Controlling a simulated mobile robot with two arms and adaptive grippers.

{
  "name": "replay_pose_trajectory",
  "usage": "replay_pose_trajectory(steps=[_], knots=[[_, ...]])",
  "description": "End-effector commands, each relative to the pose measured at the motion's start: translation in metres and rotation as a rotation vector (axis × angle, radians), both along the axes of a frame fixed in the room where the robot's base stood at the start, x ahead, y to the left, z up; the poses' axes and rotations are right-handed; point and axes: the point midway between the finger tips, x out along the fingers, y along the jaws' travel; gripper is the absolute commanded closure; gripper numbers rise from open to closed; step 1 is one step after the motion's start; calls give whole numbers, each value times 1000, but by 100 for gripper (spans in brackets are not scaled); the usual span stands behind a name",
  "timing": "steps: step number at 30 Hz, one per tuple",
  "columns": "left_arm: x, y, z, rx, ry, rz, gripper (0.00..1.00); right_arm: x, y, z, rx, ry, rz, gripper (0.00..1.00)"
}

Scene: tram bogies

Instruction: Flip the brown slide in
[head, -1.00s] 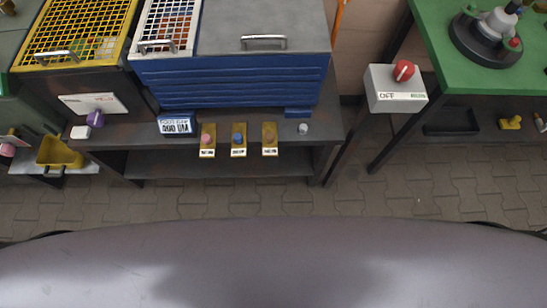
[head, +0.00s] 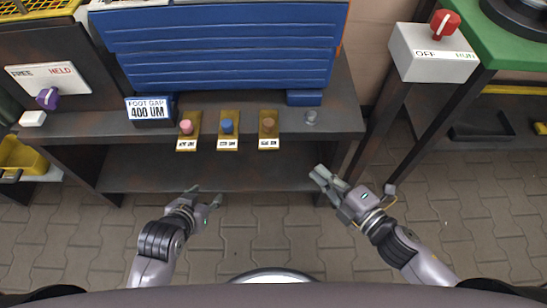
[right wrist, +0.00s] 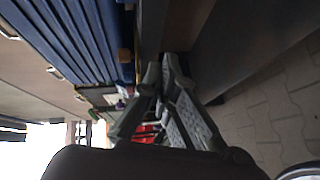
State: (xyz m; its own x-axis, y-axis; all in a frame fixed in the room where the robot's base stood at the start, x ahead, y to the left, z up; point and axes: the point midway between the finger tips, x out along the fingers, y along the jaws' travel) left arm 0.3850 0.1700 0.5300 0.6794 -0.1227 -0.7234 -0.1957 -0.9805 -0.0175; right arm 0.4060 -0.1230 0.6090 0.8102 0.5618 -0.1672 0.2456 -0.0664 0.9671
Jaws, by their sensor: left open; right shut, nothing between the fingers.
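The brown slide (head: 268,130) is a brass-coloured plate with a brown knob and a white label at its front end. It is the rightmost of three similar slides along the front of the dark bench top. My left gripper (head: 207,194) is open and empty, in front of the bench and below the slides in the head view. My right gripper (head: 320,172) is shut and empty, in front of the bench's right part, to the right of and below the brown slide. Its fingers also show in the right wrist view (right wrist: 168,80). Neither gripper touches the slide.
Beside it are a blue-knobbed slide (head: 228,130) and a pink-knobbed slide (head: 188,131). A "FOOT GAP 400 UM" display (head: 149,109) stands left of them. A small grey knob (head: 311,117) sits to the right. A blue ribbed housing (head: 215,50) rises behind. A red-knobbed OFF/RUN box (head: 432,55) stands right.

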Motion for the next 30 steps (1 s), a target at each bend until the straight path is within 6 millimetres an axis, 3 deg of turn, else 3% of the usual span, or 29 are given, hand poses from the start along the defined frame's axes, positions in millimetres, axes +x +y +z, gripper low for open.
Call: replay_pose_trajectory(steps=[1,6,12,23,30], knots=[[0,0,-3,-5,-27,0,56,-7,11,-1,-8,-52,43,100],[-2,0,22,-15,-83,0,56,-28,35,27,-33,-182,144,100],[-5,0,37,-21,-110,-1,56,-41,47,44,-43,-250,193,100],[-5,0,40,-21,-112,-1,56,-42,48,48,-43,-255,196,100],[-11,3,35,-12,-73,2,56,-32,57,48,-41,-257,194,100]])
